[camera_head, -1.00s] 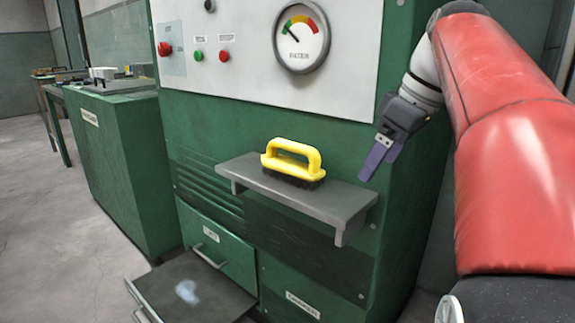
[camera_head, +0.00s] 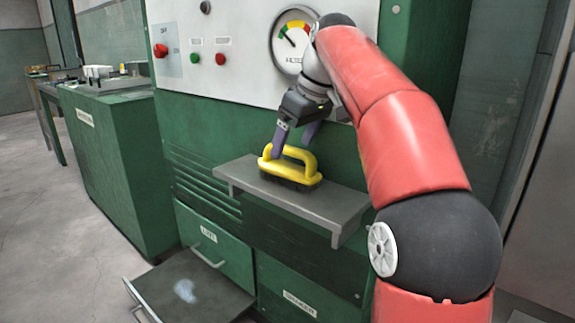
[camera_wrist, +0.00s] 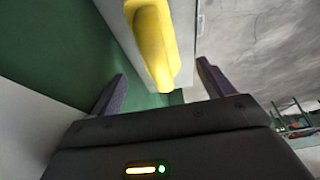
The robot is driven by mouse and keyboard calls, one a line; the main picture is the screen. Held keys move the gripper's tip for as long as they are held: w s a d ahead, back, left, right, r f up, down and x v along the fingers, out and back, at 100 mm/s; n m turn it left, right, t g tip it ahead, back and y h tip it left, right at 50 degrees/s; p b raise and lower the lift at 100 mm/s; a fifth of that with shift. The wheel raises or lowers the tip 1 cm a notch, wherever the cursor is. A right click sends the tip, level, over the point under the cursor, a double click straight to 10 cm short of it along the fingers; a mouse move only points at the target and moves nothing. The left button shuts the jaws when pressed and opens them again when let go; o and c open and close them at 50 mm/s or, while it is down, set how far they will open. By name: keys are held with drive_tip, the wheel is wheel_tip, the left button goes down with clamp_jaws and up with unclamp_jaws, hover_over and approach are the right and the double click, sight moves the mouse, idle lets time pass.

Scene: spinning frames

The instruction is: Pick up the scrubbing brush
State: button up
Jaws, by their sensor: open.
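The scrubbing brush (camera_head: 291,168) has a yellow looped handle and dark bristles. It stands bristles-down on a grey shelf (camera_head: 243,179) fixed to the green machine. My gripper (camera_head: 296,138) is open just above the brush, its two purple-grey fingers pointing down at the handle. In the wrist view the yellow brush handle (camera_wrist: 152,45) reaches between the two spread fingers of my gripper (camera_wrist: 160,88). I cannot tell whether a finger touches the handle.
The machine's white panel (camera_head: 235,55) with a gauge and knobs rises behind my gripper. Below the shelf, an open drawer (camera_head: 190,288) sticks out at the lower left. A green cabinet (camera_head: 115,165) with items on top stands at the left.

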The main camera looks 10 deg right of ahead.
sight(287, 147)
drive_tip(key=b+x, duration=0.1)
drive_tip(key=x, duration=0.4)
drive_tip(key=shift+w+a+f+b, duration=0.1)
drive_tip(key=shift+w+a+b, duration=0.1)
drive_tip(key=shift+w+b, duration=0.1)
drive_tip(key=shift+c, duration=0.2)
drive_tip(key=c, duration=1.1)
drive_tip(key=shift+s+a+r, duration=0.1)
drive_tip(key=shift+r, duration=0.3)
wheel_tip(287, 147, up, 6)
drive_tip(key=p, duration=0.3)
drive_tip(key=shift+r, duration=0.15)
drive_tip(key=s+a, duration=0.4)
drive_tip(key=a, duration=0.1)
drive_tip(key=s+a+b, duration=0.1)
drive_tip(key=s+a, duration=0.2)
drive_tip(key=a, duration=0.2)
drive_tip(key=s+a, duration=0.4)
drive_tip(key=a, duration=0.2)
drive_tip(key=shift+s, duration=0.3)
